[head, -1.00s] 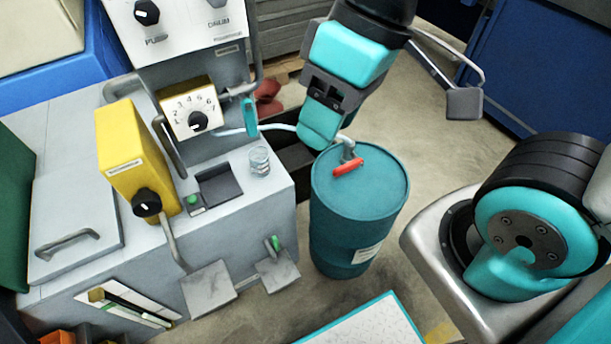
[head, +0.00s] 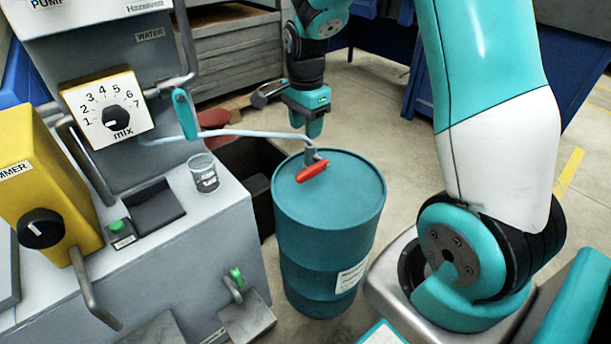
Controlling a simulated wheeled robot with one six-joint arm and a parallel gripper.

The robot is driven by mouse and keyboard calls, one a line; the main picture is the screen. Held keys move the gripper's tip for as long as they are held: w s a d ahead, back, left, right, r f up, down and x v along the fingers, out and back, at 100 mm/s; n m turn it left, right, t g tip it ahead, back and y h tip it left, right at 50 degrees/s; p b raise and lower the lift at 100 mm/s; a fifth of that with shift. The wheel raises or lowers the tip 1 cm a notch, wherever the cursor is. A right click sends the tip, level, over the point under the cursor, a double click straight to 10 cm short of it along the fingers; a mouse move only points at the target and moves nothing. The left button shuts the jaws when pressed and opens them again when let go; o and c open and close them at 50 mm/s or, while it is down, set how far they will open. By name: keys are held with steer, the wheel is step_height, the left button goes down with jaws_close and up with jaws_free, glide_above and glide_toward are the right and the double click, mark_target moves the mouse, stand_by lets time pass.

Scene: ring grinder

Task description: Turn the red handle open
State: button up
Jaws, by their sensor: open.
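The red handle (head: 313,171) sits on a grey tap pipe on top of the teal barrel (head: 325,220). A pale hose (head: 240,133) runs from the machine on the left to this tap. My gripper (head: 314,133) points down just above and behind the tap in the picture. Its jaws are open, though the gap between the fingers is hard to see from here. It is apart from the red handle, and nothing shows between the fingers. Whether a finger touches the grey pipe or hose cannot be told.
The grey machine with a mix dial (head: 113,112) and a yellow box (head: 45,200) fills the left. A glass (head: 203,172) stands on its top near the barrel. A teal lever (head: 185,114) sticks out towards the hose. Open floor (head: 375,115) lies behind the barrel.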

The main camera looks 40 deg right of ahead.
mark_target(305, 171)
step_height(305, 171, down, 14)
steer(key=b, duration=0.3)
steer(key=shift+r, duration=0.1)
jaws_close()
